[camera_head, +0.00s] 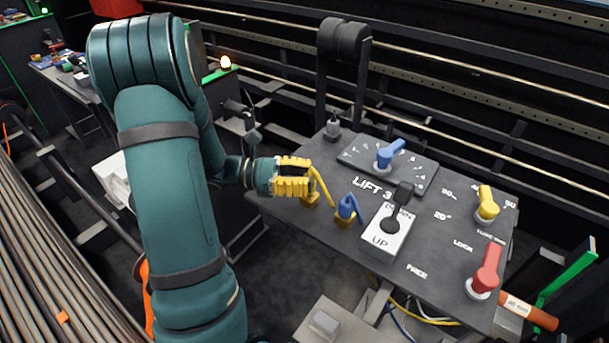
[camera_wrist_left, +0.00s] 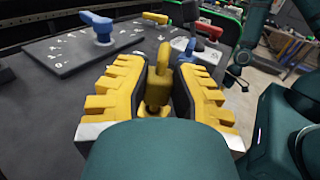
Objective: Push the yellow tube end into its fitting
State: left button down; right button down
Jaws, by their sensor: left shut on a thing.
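My left gripper (camera_head: 294,179), with ridged yellow fingers, is at the left edge of the dark control panel. It is shut on the yellow tube end (camera_wrist_left: 158,75), which stands between the fingers in the left wrist view. In the head view a thin yellow tube (camera_head: 323,189) shows just right of the fingers. The yellow-brown fitting (camera_head: 310,200) sits on the panel directly below them. The fingers hide part of the tube end, and I cannot tell how deep it sits in the fitting. My right gripper is not in view.
A blue tube (camera_head: 348,207) stands in its own fitting close to the right. The panel (camera_head: 440,210) also carries a black lever (camera_head: 398,205), a blue knob (camera_head: 388,154), a yellow knob (camera_head: 487,205) and a red handle (camera_head: 485,270). A grey post (camera_head: 332,129) stands behind.

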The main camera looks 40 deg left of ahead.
pick_arm(q)
jog(key=shift+f+b, duration=0.65)
jog(key=shift+f, duration=0.25)
jog(key=c, duration=0.9)
grip_release()
jog(key=shift+o, duration=0.2)
jog(key=shift+a, duration=0.1)
jog(key=v, duration=1.2)
